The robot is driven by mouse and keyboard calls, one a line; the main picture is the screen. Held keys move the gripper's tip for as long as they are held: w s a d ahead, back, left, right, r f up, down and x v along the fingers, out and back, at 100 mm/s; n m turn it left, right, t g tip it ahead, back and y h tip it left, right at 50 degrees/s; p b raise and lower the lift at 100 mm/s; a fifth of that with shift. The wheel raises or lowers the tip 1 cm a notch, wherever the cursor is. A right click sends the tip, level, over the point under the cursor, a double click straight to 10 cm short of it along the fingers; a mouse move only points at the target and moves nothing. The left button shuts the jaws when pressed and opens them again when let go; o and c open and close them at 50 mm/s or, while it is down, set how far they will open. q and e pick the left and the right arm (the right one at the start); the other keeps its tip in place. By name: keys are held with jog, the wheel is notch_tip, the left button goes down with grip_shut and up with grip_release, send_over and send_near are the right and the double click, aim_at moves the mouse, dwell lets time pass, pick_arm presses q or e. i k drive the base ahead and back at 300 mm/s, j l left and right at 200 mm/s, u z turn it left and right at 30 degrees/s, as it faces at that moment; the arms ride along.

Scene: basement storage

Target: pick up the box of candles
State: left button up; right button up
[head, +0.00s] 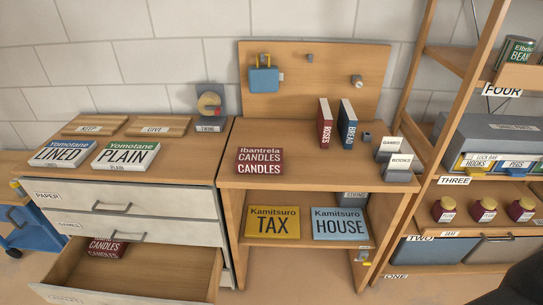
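A dark red box lettered "Ibantrela CANDLES" (260,162) lies on the left part of the wooden bench top, with its label facing me. A second dark red item lettered "CANDLES" (107,248) lies in the open bottom drawer (150,275) of the cabinet at left, partly hidden under the drawer above. Neither gripper can be made out. A dark shape fills the lower right corner, and I cannot tell what part it is.
The bench top (300,172) is clear just right of the candles box. Beyond stand a red "ROSES" book (324,123) and a blue book (347,123). The open drawer juts out at lower left. A loaded shelf rack (411,80) stands at right.

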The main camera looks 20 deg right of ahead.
aim_at(260, 161)
jog(key=i+l, duration=0.1)
jog(key=l, duration=0.8)
jog(key=i+l, duration=0.15)
jog(key=l, duration=0.3)
jog(key=i+l, duration=0.1)
jog(key=l, duration=0.3)
